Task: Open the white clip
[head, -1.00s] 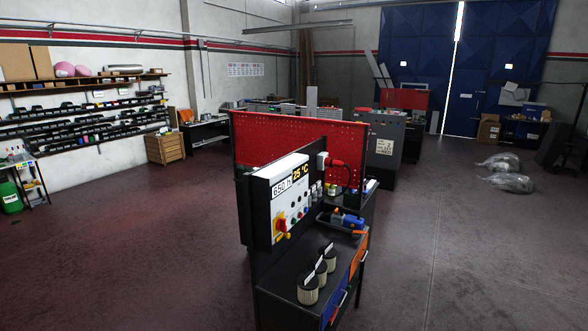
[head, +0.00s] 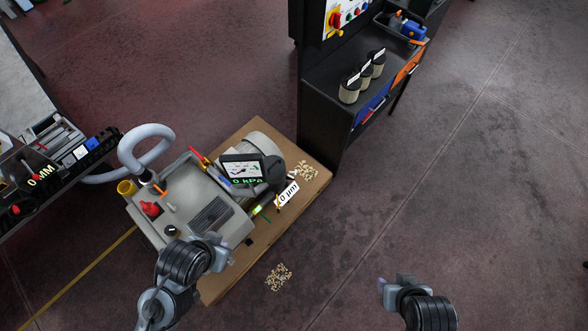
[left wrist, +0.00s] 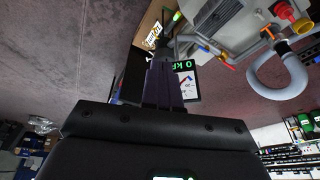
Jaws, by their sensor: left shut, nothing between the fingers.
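I cannot make out a white clip for certain in either view. A grey vacuum unit (head: 185,205) stands on a wooden board at the lower left in the head view. It carries a red knob, and a dark gauge reading 0 kPa (head: 243,168) stands at its far right side. My left gripper (head: 218,240) is above the unit's near edge. In the left wrist view its dark fingers (left wrist: 163,82) are together, with nothing between them, and the gauge (left wrist: 187,80) lies behind them. My right gripper (head: 396,283) is over bare floor at the lower right; its finger gap is unclear.
A grey hose (head: 150,133) curves beside the unit. The wooden board (head: 225,280) holds small chips, with another pile near its front edge. A black workbench (head: 325,110) with several jars stands behind. A tool rack (head: 60,165) is at left. The floor at right is clear.

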